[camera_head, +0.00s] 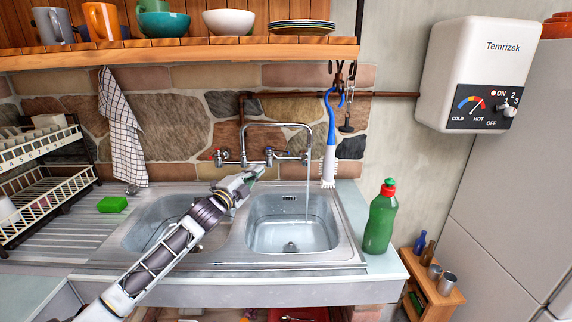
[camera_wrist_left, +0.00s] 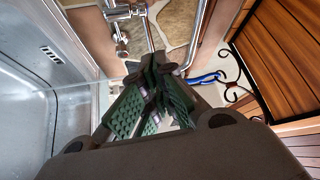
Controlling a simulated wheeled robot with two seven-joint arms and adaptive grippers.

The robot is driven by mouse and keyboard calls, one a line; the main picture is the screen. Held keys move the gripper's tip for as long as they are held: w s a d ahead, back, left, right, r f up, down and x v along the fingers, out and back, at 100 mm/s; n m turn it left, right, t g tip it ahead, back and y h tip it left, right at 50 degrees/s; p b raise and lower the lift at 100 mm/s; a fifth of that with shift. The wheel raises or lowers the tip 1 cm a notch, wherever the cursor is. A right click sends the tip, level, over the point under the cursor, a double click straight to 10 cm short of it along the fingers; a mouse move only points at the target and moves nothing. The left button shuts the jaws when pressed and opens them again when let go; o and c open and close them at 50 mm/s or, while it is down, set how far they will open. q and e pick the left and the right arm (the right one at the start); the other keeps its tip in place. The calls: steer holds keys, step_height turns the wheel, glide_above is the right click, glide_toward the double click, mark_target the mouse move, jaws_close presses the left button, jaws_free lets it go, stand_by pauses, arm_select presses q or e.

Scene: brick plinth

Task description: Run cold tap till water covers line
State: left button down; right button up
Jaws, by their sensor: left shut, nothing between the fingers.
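The wall faucet (camera_head: 282,125) has a tall bent spout over the right basin (camera_head: 291,258). A thin stream of water (camera_head: 307,200) falls from it into that basin. The tap handle with a blue mark (camera_head: 268,152) sits at the middle of the faucet; the one with a red mark (camera_head: 217,156) is to its left. My left gripper (camera_head: 256,173) is shut and empty just below and in front of the blue-marked tap; contact cannot be told. Its green-padded fingers (camera_wrist_left: 151,68) meet in the wrist view. The water level and any line are not clear. My right gripper is out of view.
A blue-and-white brush (camera_head: 329,150) hangs right of the spout. A green bottle (camera_head: 380,220) stands on the right counter edge. A green sponge (camera_head: 112,204) and dish rack (camera_head: 40,175) are at left. A wooden shelf (camera_head: 180,52) with dishes hangs above.

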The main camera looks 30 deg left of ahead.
arm_select(q)
steer(key=shift+w+d+f+m+h+b, duration=0.15)
steer(key=shift+d+f+m+b, duration=0.2)
steer(key=shift+f+m+b, duration=0.5)
steer(key=shift+w+d+f+m+h+b, duration=0.15)
steer(key=shift+d+f+m+b, duration=0.15)
steer(key=shift+f+m+b, duration=0.45)
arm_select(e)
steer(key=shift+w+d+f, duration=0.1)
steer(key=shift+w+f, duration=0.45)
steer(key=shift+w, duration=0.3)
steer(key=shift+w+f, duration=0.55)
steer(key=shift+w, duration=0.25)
arm_select(q)
steer(key=shift+r, duration=0.35)
steer(key=shift+w, duration=0.25)
steer(key=w+r, duration=0.2)
steer(key=w, duration=1.1)
steer(key=shift+d+r, duration=0.3)
steer(key=shift+d, duration=0.1)
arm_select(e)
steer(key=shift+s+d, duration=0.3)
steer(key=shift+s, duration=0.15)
